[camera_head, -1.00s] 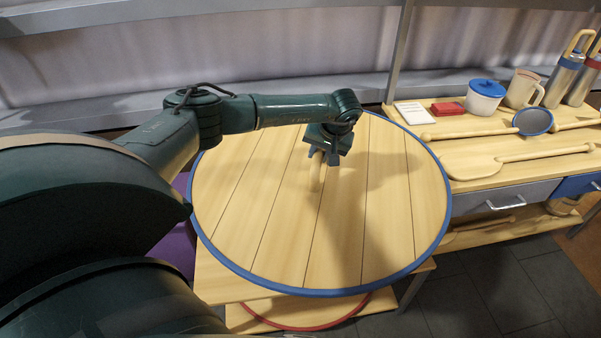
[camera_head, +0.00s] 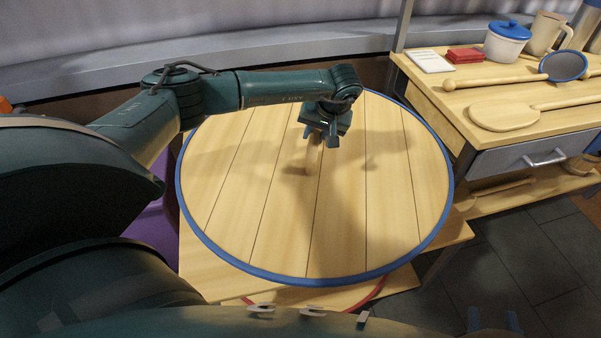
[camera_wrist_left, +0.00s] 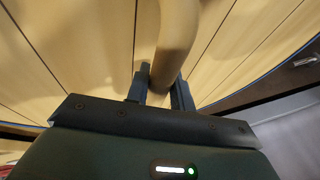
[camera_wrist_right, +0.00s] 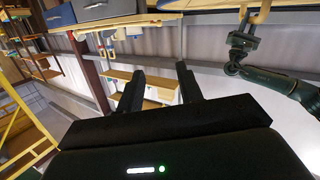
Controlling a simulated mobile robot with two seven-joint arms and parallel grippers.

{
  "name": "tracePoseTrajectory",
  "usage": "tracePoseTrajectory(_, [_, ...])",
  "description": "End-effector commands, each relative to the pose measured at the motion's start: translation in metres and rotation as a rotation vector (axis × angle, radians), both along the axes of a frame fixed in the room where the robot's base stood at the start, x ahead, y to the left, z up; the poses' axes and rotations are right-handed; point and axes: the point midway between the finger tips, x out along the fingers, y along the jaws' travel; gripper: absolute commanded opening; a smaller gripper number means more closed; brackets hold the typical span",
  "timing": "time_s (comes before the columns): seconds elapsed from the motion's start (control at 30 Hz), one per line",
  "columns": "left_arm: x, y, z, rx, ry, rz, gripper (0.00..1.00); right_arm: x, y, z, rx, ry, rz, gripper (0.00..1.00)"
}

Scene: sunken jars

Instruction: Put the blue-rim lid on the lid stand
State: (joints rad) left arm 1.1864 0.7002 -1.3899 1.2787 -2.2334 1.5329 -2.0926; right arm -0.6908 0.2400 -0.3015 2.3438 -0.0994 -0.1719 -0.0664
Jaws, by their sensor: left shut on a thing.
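The blue-rim lid (camera_head: 400,215) is a large round disc of pale planks, held roughly flat in front of me. My left gripper (camera_head: 318,135) is shut on its upright wooden handle (camera_head: 314,158), which also shows between the fingers in the left wrist view (camera_wrist_left: 172,45). My right gripper (camera_wrist_right: 160,90) is open and empty; its fingers stand apart in the right wrist view. I cannot tell whether the lid touches the wood beneath it. No lid stand can be made out for sure.
A wooden surface (camera_head: 450,238) and a red rim (camera_head: 372,296) show below the lid. A wooden bench (camera_head: 440,100) on the right holds a blue-lidded jar (camera_head: 507,42), a red box (camera_head: 465,55) and a paddle (camera_head: 505,115).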

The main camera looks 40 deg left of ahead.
Motion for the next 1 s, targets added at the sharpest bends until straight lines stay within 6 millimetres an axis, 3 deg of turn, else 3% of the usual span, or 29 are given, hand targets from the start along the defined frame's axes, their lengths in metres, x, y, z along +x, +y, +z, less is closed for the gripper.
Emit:
tracePoseTrajectory(0.17, [0.002, -0.003, -0.008, 0.0, -0.01, -0.002, 0.0, -0.003, 0.004, -0.002, 0.013, -0.053, 0.016, 0.36])
tracePoseTrajectory(0.5, [0.002, -0.003, -0.051, 0.001, -0.008, 0.0, 0.0, -0.004, 0.009, 0.0, 0.022, -0.15, 0.041, 0.36])
tracePoseTrajectory(0.77, [0.002, -0.003, -0.065, 0.002, -0.008, -0.001, 0.0, -0.004, 0.011, 0.0, 0.025, -0.182, 0.051, 0.36])
tracePoseTrajectory(1.0, [0.001, -0.003, -0.099, 0.001, -0.006, 0.001, 0.0, -0.007, 0.016, -0.001, 0.037, -0.246, 0.076, 0.36])
